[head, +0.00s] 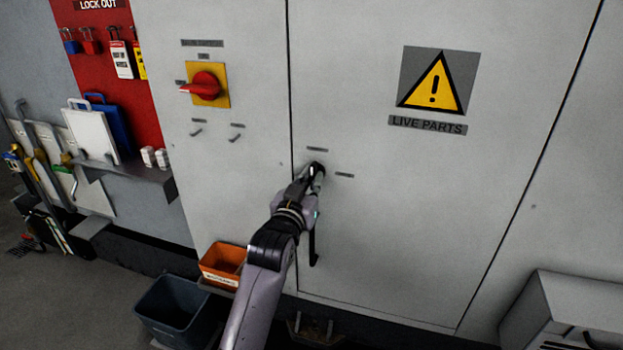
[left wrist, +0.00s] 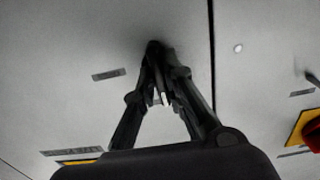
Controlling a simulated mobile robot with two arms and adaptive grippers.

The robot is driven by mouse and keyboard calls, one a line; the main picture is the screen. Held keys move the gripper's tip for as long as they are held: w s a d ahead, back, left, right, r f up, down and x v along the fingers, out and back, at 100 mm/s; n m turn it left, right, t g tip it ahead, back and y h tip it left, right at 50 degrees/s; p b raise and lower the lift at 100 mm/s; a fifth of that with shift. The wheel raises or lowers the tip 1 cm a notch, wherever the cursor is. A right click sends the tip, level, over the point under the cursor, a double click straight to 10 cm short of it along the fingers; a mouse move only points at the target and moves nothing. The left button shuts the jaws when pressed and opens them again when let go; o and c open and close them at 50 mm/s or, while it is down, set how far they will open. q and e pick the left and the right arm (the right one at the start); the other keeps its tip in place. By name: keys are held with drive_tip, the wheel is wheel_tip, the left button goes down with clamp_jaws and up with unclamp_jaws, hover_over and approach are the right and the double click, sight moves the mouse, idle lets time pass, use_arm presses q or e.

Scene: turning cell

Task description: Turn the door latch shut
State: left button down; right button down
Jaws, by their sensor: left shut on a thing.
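The door latch is a small dark part on the pale grey cabinet door (head: 400,240), largely hidden by my left gripper (head: 315,174). One small label (head: 317,149) sits above it and another (head: 344,175) to its right. My left gripper's fingers are closed together on the latch, against the door. In the left wrist view the fingertips (left wrist: 156,50) meet at the dark latch, and its exact angle cannot be told. My right gripper is not in view.
A dark vertical handle (head: 312,247) shows below my left gripper. A red rotary switch (head: 206,84) on a yellow plate is on the panel to the left. An orange bin (head: 222,264) and a dark bin (head: 172,308) stand below. A grey box (head: 575,305) is at lower right.

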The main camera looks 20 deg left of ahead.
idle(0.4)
use_arm(q)
drive_tip(key=c, duration=1.7)
unclamp_jaws()
drive_tip(key=shift+o, duration=0.2)
drive_tip(key=s, duration=1.2)
drive_tip(key=shift+a, duration=0.25)
drive_tip(key=shift+f, duration=0.1)
